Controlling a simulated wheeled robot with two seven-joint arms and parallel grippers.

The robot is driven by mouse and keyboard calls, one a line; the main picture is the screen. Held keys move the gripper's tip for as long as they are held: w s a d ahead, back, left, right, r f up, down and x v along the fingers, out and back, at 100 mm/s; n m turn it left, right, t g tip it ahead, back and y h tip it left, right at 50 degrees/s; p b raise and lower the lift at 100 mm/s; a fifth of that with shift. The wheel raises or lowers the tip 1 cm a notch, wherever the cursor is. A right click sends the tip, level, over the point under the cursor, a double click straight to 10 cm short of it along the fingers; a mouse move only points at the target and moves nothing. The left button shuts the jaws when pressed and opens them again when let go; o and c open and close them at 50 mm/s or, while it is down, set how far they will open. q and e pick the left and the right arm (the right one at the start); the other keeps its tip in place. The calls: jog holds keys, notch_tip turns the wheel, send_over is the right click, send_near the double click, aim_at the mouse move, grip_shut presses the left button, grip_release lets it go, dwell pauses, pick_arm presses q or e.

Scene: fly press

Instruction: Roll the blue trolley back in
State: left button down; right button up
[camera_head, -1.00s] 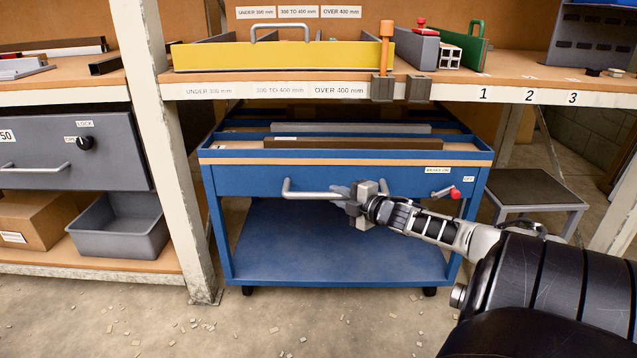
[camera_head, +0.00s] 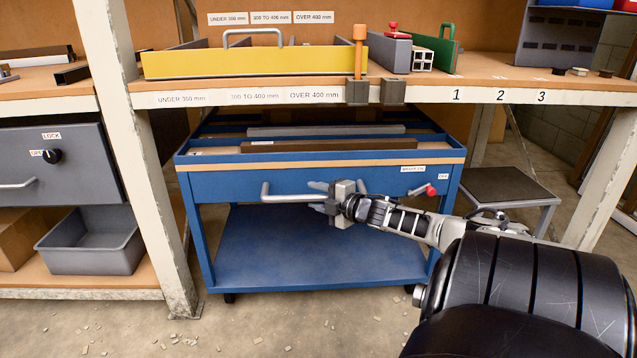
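The blue trolley (camera_head: 315,262) stands under the workbench, its front part showing between the bench legs. It has a silver push handle (camera_head: 285,196) across its front and a brake lever with a red knob (camera_head: 430,190) at the front right. My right gripper (camera_head: 328,200) is at the right part of the handle, with its fingers around or against the bar. Whether the fingers are closed on it is hard to see. My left gripper is not in view.
A white bench leg (camera_head: 140,180) stands close to the trolley's left side, another (camera_head: 612,190) farther right. A grey stool (camera_head: 508,188) stands right of the trolley. The bench edge (camera_head: 250,100) overhangs the trolley. The floor in front is clear apart from small chips.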

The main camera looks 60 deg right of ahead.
jog(key=shift+s, duration=0.15)
jog(key=shift+s+a+r+p, duration=0.15)
jog(key=shift+s+p, duration=0.1)
jog(key=shift+p, duration=0.2)
jog(key=p+v, duration=0.2)
jog(key=v, duration=0.1)
jog(key=shift+r, duration=0.1)
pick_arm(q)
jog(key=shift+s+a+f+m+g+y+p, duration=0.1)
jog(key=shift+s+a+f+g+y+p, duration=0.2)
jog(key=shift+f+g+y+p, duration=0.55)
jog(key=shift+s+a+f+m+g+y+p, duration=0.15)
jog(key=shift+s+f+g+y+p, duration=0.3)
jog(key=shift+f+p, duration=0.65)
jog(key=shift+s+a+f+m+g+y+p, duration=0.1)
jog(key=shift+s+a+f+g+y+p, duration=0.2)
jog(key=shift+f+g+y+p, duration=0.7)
pick_arm(e)
jog(key=v, duration=1.2)
jog(key=shift+p, duration=0.3)
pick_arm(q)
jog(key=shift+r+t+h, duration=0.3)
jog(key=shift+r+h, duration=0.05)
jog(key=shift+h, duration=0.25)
